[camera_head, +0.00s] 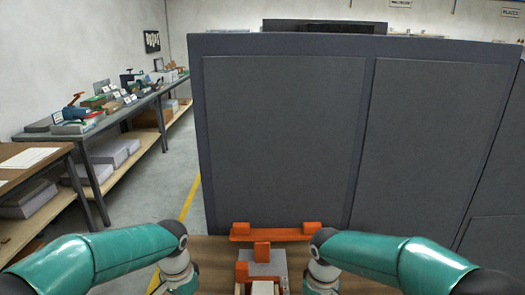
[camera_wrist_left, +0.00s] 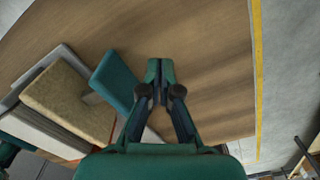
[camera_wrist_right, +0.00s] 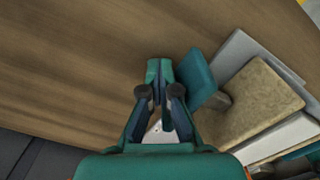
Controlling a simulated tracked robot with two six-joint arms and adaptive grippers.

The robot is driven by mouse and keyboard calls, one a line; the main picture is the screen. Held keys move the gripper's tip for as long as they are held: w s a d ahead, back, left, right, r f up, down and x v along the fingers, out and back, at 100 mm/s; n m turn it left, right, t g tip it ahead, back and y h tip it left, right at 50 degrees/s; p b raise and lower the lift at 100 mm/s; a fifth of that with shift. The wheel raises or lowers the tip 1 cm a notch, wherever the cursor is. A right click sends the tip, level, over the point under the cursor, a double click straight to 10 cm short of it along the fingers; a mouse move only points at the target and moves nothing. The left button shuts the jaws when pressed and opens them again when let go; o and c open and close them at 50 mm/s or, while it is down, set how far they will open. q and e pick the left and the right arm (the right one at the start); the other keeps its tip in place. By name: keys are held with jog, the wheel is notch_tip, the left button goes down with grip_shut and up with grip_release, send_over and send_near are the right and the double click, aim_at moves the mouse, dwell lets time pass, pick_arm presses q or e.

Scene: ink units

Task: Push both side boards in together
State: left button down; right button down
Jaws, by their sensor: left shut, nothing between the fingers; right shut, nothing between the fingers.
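In the left wrist view a teal board (camera_wrist_left: 118,82) stands beside a tan block (camera_wrist_left: 68,98). My left gripper (camera_wrist_left: 159,74) is shut and empty, just to the right of that board, over the wooden tabletop. In the right wrist view another teal board (camera_wrist_right: 196,78) stands beside the same kind of tan block (camera_wrist_right: 252,104). My right gripper (camera_wrist_right: 160,74) is shut and empty, close to the left of that board. I cannot tell whether either gripper touches its board.
An orange bracket (camera_head: 275,232) and a grey part (camera_head: 265,266) stand between my wrists in the head view. A large dark grey panel (camera_head: 283,135) fills the background. A workbench (camera_head: 130,107) with tools stands at the left. Bare tabletop (camera_wrist_left: 215,60) lies outside the left board.

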jog(key=shift+d+r, duration=0.35)
jog(key=shift+d, duration=0.5)
jog(key=shift+d+r, duration=0.3)
jog(key=shift+d, duration=0.5)
jog(key=shift+d+r, duration=0.35)
jog(key=shift+d, duration=0.5)
